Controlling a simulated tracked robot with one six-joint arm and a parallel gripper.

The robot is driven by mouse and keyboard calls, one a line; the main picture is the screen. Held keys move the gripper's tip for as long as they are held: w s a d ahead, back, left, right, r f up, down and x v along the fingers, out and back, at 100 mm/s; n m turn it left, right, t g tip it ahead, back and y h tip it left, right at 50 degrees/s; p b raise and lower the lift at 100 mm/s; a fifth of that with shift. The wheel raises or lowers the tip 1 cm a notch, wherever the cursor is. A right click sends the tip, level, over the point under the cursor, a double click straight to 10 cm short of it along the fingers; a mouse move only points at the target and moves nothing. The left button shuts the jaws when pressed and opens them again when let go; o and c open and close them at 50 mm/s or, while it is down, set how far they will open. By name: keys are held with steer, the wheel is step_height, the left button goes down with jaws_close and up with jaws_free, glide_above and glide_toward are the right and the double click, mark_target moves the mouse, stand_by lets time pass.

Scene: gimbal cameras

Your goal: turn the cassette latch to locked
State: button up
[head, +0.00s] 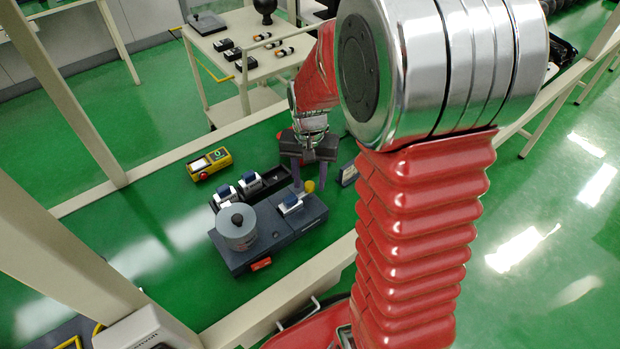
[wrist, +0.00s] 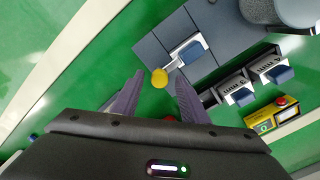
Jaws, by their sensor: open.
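A dark grey fixture (head: 300,222) stands on the green bench, with a pale grey cylinder (head: 237,229) on its left. A white and blue cassette (head: 290,205) sits at its right; it also shows in the wrist view (wrist: 188,49). A round yellow knob (wrist: 159,78) on a short pale lever (wrist: 173,66) is beside the cassette, at the fixture's edge. The knob also shows in the head view (head: 310,186). My gripper (head: 310,184) is open and empty, fingers pointing down. In the wrist view the knob appears between the fingertips; contact and exact height cannot be told.
A black tray (head: 270,188) with two more cassettes is behind the fixture. A yellow box with a red button (head: 209,164) stands at the back left. A small dark block (head: 349,175) is right of my gripper. A pale rail (head: 290,301) edges the bench's front.

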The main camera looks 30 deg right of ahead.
mark_target(309, 183)
step_height(309, 183, up, 14)
steer(key=shift+f, duration=0.2)
stand_by(0.4)
steer(key=shift+w, duration=0.1)
stand_by(0.4)
steer(key=s+a+r+n+t, duration=0.2)
steer(key=s+a+n, duration=0.1)
steer(key=s, duration=0.5)
steer(key=s+a+r+n+t, duration=0.2)
steer(key=s+a+n+t, duration=0.1)
steer(key=s, duration=0.4)
steer(key=shift+s+a+r+n+t, duration=0.3)
steer(key=shift+s+a+r+n, duration=0.15)
steer(key=shift+a, duration=0.9)
steer(key=shift+w, duration=0.1)
